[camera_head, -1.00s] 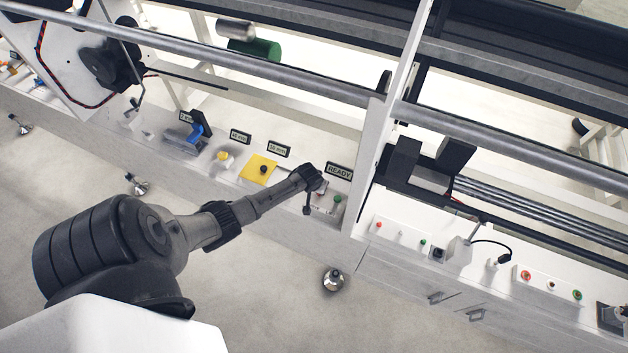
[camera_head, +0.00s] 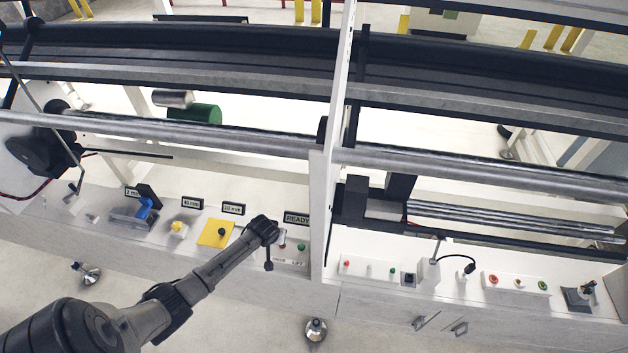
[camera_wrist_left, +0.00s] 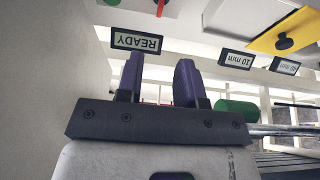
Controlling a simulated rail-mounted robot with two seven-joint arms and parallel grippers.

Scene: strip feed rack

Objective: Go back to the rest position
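My left arm reaches in from the lower left in the head view. Its gripper (camera_head: 266,242) is over the front panel, just left of the READY sign (camera_head: 297,218). In the left wrist view the two dark fingers of the left gripper (camera_wrist_left: 159,82) stand apart with nothing between them. The READY sign also shows upside down just beyond the fingers in that view (camera_wrist_left: 136,41). My right gripper is in neither view.
Left of the gripper are a yellow plate (camera_head: 216,234) with a black knob, a yellow button (camera_head: 178,228) and a blue-handled clamp (camera_head: 144,208). A white upright (camera_head: 320,215) stands to the right. A green cylinder (camera_head: 195,113) lies behind the front rail.

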